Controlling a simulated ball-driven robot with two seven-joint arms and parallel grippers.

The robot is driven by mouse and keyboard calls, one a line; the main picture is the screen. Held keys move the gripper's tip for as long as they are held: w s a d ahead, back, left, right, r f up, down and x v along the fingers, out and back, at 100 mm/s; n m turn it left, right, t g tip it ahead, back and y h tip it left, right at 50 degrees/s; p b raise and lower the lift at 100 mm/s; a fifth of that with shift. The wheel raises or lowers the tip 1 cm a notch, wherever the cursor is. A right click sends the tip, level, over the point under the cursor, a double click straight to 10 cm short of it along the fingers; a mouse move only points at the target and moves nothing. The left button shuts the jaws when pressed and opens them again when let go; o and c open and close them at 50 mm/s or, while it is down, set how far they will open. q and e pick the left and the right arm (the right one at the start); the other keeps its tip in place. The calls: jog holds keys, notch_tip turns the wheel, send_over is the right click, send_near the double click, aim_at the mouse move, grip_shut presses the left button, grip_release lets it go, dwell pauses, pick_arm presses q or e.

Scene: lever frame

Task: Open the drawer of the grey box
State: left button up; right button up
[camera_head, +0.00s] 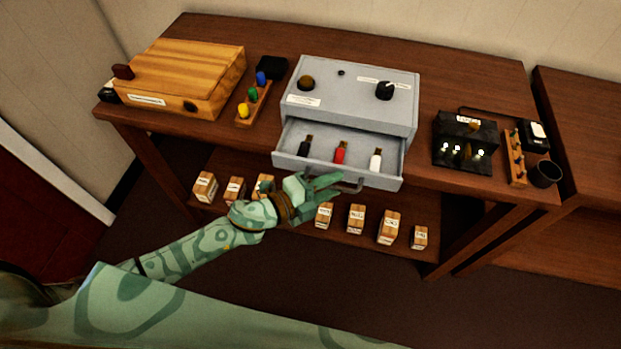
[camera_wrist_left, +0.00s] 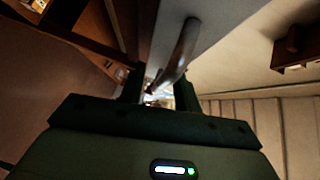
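The grey box (camera_head: 345,100) stands on the table, and its drawer (camera_head: 384,181) is pulled out. Inside the drawer lie a black, a red and a white small item. A curved metal handle (camera_head: 352,187) is on the drawer front; it also shows in the left wrist view (camera_wrist_left: 183,48). My left gripper (camera_head: 334,187) is at the left part of the handle. Its fingers are apart in both views, and the handle's near end lies between or just beyond the fingertips (camera_wrist_left: 158,92); contact cannot be told. My right gripper is not in view.
A wooden box (camera_head: 190,75) and a rack with coloured pegs (camera_head: 252,103) stand left of the grey box. A black device (camera_head: 464,141), a peg rack (camera_head: 516,158) and a dark cup (camera_head: 545,174) stand right. Several small labelled blocks (camera_head: 356,219) sit on the lower shelf.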

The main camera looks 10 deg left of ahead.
pick_arm(q)
jog(key=v, duration=1.6)
jog(key=shift+s, duration=0.2)
jog(key=shift+a, duration=0.1)
